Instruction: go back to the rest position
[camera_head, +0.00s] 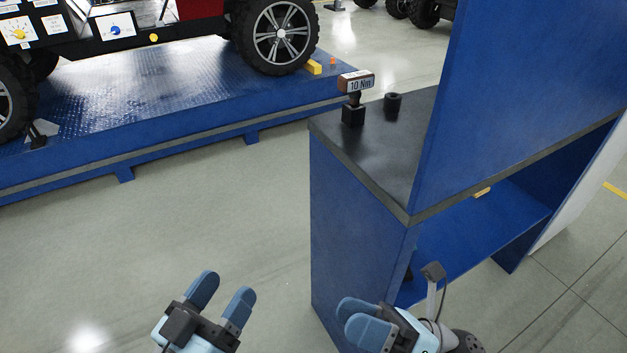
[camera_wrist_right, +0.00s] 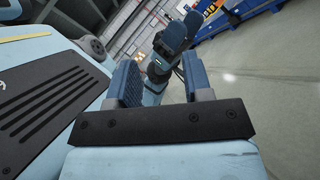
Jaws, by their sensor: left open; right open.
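My left gripper (camera_head: 221,299) is in the lower middle of the head view, above bare floor. Its two blue fingers are apart with nothing between them. My right gripper (camera_head: 356,316) is to its right, in front of the lower front corner of the blue cabinet (camera_head: 350,215). In the right wrist view its fingers (camera_wrist_right: 162,84) are spread and empty. My left gripper (camera_wrist_right: 176,42) also shows there, beyond them. Both grippers are clear of any object.
A tool with a "10 Nm" label (camera_head: 356,84) stands upright on the dark cabinet top (camera_head: 385,145), beside a small black cylinder (camera_head: 393,102). A tall blue panel (camera_head: 530,80) rises at right. A blue platform (camera_head: 180,90) carries a wheeled vehicle (camera_head: 281,32). Open floor (camera_head: 220,200) lies between.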

